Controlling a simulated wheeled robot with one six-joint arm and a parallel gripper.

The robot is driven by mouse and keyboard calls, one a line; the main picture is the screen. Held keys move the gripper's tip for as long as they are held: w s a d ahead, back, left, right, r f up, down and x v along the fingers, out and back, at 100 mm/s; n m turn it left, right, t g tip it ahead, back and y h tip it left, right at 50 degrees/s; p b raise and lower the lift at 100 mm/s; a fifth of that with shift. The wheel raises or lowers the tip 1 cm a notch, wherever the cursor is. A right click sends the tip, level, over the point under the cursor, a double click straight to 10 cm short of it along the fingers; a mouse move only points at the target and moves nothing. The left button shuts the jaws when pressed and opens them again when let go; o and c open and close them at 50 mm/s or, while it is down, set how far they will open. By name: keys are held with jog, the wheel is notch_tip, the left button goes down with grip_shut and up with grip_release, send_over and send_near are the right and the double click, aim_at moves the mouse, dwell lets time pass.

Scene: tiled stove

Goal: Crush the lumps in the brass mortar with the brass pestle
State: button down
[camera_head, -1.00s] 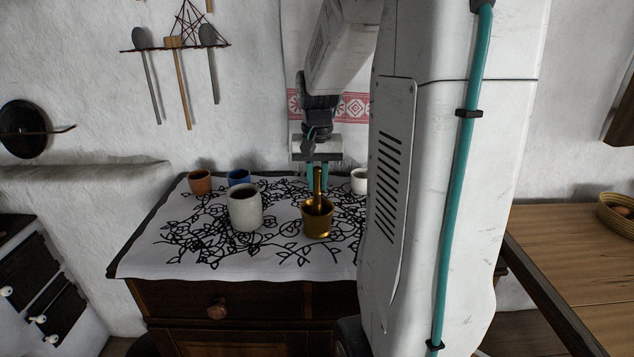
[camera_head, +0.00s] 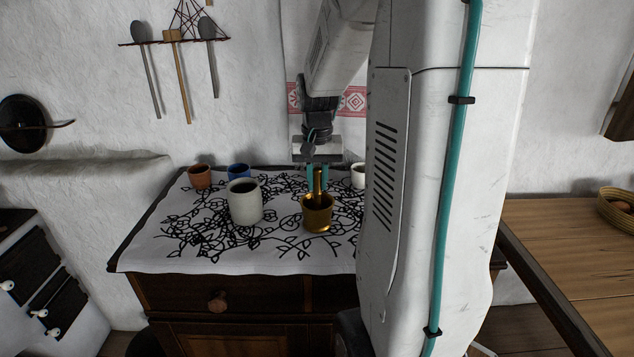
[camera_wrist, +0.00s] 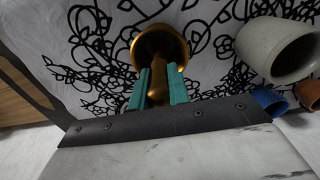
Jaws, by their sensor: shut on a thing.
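The brass mortar (camera_head: 317,217) stands upright on the patterned cloth of the cabinet; it also shows at the top of the wrist view (camera_wrist: 150,38). The brass pestle (camera_head: 318,181) stands nearly upright, its lower end inside the mortar; in the wrist view the pestle (camera_wrist: 173,76) lies between the teal fingers. My gripper (camera_head: 317,174) is above the mortar and shut on the upper part of the pestle; its fingers also show in the wrist view (camera_wrist: 160,88). The lumps and the pestle's lower tip are hidden inside the mortar.
A large grey-white cup (camera_head: 244,203) stands left of the mortar. A terracotta cup (camera_head: 200,177), a blue cup (camera_head: 238,172) and a white cup (camera_head: 358,176) stand farther back. The cloth (camera_head: 150,255) is bare at front left. A wooden table (camera_head: 560,240) is at right.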

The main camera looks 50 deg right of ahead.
jog(key=shift+r, duration=0.95)
jog(key=shift+f, duration=1.4)
jog(key=shift+r, duration=0.1)
jog(key=shift+r, duration=1.3)
jog(key=shift+f, duration=1.5)
jog(key=shift+r, duration=0.1)
